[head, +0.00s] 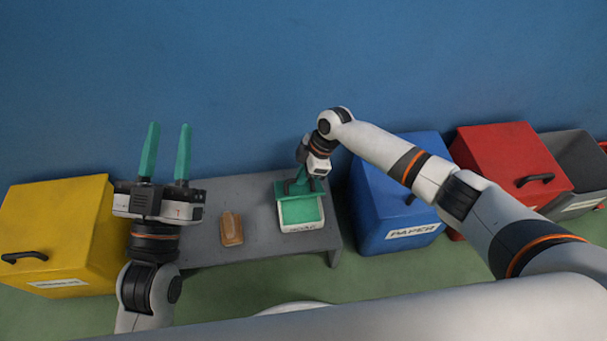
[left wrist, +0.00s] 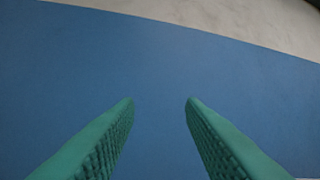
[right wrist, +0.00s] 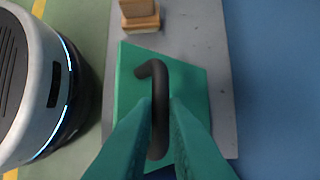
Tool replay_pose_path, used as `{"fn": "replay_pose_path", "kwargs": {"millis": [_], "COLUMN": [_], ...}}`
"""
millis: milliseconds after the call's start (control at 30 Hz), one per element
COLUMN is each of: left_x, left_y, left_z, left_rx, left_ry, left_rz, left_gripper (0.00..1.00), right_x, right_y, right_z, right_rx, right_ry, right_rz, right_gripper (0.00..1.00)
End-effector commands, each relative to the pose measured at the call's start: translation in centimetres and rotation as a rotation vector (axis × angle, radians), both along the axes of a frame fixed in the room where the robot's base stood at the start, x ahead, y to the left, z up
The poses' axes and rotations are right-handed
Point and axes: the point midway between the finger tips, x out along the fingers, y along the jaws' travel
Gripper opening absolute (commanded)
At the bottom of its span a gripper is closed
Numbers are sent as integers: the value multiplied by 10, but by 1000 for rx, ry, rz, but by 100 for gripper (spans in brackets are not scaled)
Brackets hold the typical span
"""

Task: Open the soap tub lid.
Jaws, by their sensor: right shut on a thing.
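The soap tub (head: 313,227) is white with a green lid (head: 299,211) and stands on the right part of a low grey table. In the right wrist view the green lid (right wrist: 134,66) has a dark curved handle (right wrist: 158,76) on top. My right gripper (head: 298,188) is over the lid, and its green fingers (right wrist: 160,108) are shut on the handle.
The grey table (head: 262,240) also holds a brown brush or block (head: 231,229) left of the tub. A yellow bin (head: 65,225) stands left, and a blue paper bin (head: 375,205) and a red bin (head: 510,160) stand right. The blue wall is behind.

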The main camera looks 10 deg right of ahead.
Motion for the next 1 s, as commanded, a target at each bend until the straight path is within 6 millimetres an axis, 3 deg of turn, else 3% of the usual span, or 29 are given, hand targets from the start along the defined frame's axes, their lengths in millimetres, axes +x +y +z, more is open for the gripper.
{"fn": "replay_pose_path", "kwargs": {"millis": [133,167,267,667,1000], "left_x": [0,0,0,2,14], "left_y": [0,0,0,0,6], "left_z": [-2,-1,-1,-2,-56], "left_rx": [0,-1,-1,7,107], "left_ry": [-1,-1,-1,24,395], "left_rz": [0,-1,-1,1,25], "left_gripper": [36,36,36,36,36], "right_x": [0,-1,-1,0,2], "right_y": [-3,-3,-2,-3,-20], "right_z": [-7,-7,-6,2,46], "right_rx": [-9,-9,-8,-3,-3], "right_ry": [-3,-3,-3,-2,-3], "right_rz": [-4,-4,-3,-3,-2], "right_gripper": [0,17,34,34,34]}}
